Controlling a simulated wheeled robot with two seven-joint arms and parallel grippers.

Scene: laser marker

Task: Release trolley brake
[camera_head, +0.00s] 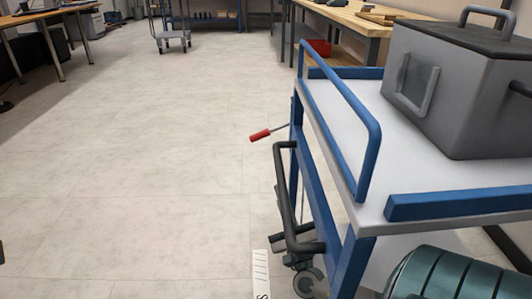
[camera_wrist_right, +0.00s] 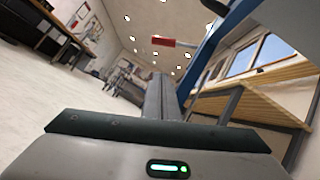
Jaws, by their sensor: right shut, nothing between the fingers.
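The blue trolley (camera_head: 340,125) stands at the right of the head view. A lever with a red grip (camera_head: 261,135) sticks out to the left from its frame, on a thin metal rod. The red grip also shows in the right wrist view (camera_wrist_right: 163,42), above and beyond my fingertips and apart from them. My right gripper (camera_wrist_right: 160,76) is shut and empty, its fingers together in the middle of the wrist view. I cannot make it out in the head view. My left gripper is not in view.
A grey box (camera_head: 455,95) with handles sits on the trolley top. A black push handle (camera_head: 285,200) and a caster (camera_head: 307,283) are at the trolley's near side. The floor (camera_head: 140,170) left of the trolley is clear. Workbenches stand farther back.

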